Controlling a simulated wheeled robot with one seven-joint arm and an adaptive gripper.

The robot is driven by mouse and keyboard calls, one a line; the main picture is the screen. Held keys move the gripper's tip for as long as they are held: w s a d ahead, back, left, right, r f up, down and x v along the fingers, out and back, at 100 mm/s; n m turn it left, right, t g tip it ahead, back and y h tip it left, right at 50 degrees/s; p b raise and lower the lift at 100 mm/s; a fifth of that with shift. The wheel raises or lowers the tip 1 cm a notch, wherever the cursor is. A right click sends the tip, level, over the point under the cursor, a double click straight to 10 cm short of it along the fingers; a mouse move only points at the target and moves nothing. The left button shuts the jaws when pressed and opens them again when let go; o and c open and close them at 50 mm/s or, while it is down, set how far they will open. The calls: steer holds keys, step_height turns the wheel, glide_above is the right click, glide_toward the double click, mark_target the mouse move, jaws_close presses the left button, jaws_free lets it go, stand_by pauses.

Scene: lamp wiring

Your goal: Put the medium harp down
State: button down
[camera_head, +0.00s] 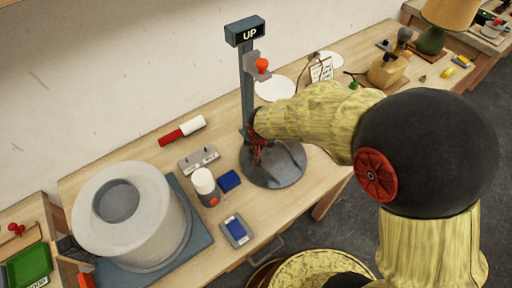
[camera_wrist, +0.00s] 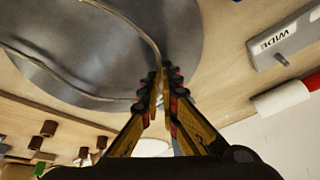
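The medium harp seems to be the thin grey wire loop (camera_wrist: 145,32) in the wrist view. One part of the wire runs between my fingertips, and a second part curves across to the left. My gripper (camera_wrist: 160,90) is closed around the wire, with its fingers nearly together. In the head view my gripper (camera_head: 259,148) is low beside the post, over the round grey base (camera_head: 273,172) of the stand. The harp cannot be made out there. Whether the wire touches the base cannot be told.
The stand's post (camera_head: 246,90) carries an "UP" sign (camera_head: 246,32). A grey holder (camera_head: 199,160), marked "WIDE" in the wrist view (camera_wrist: 285,38), lies left of the base.

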steer(key=shift+f, duration=0.15)
steer(key=c, duration=2.1)
jaws_free()
steer(key=shift+o, duration=0.3)
steer(key=p+v, duration=0.3)
steer(key=v, duration=0.9)
steer(key=shift+r+p, duration=0.25)
steer(key=shift+p, duration=0.15)
steer(key=s+d+r, duration=0.7)
steer(key=d+r, duration=0.3)
steer(key=r, duration=0.2)
steer(key=s+d+r, duration=0.2)
steer(key=s+d, duration=0.1)
steer(key=s, duration=0.2)
steer(key=s+d+r+n+t, duration=0.1)
steer(key=s+d+r, duration=0.1)
steer(key=s, duration=0.4)
steer(key=shift+d+r+h, duration=0.25)
steer(key=shift+d+h, duration=0.15)
steer(key=shift+d, duration=0.15)
